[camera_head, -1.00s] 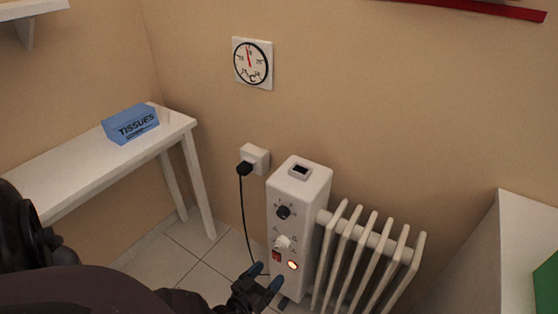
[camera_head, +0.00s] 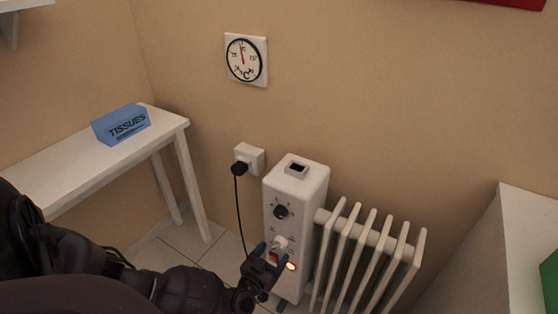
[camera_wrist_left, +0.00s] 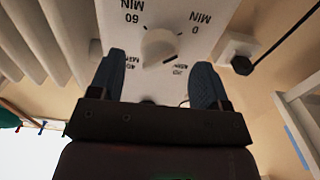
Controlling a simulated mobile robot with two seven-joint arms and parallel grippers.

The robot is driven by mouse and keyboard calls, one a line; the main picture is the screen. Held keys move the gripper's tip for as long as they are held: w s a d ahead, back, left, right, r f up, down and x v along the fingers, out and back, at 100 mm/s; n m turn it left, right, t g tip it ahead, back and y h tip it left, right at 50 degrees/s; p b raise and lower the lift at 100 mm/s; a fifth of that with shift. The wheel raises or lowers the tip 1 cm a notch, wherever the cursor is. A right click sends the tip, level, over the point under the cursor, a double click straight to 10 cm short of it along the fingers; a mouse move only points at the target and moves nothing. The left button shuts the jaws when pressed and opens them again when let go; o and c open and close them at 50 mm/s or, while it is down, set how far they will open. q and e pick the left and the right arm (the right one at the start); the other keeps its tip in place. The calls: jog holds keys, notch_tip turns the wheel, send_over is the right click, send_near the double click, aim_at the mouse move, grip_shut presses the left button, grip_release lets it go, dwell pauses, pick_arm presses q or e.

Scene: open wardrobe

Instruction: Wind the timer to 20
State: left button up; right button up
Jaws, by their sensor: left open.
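The heater's timer knob is white; in the head view the knob (camera_head: 280,242) is low on the front of the white heater (camera_head: 296,183). In the wrist view the knob (camera_wrist_left: 159,46) is ringed by upside-down labels, with 60 MIN and 0 MIN readable and the nearer ones partly hidden. I cannot tell exactly where it points. My left gripper (camera_head: 270,253) is open in front of the heater, just below the knob. In the wrist view its two blue fingertips (camera_wrist_left: 158,75) are spread, one to each side of the knob and apart from it.
A black knob (camera_head: 281,211) sits above the timer, and a red switch and lit orange lamp (camera_head: 291,266) below. Radiator fins (camera_head: 370,250) extend right. A black cord runs to the wall socket (camera_head: 249,160). A bench with a tissue box (camera_head: 121,124) stands left, a white cabinet (camera_head: 520,250) right.

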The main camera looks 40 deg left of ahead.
aim_at(279, 244)
pick_arm(q)
jog(key=shift+x, duration=1.35)
jog(key=c, duration=0.9)
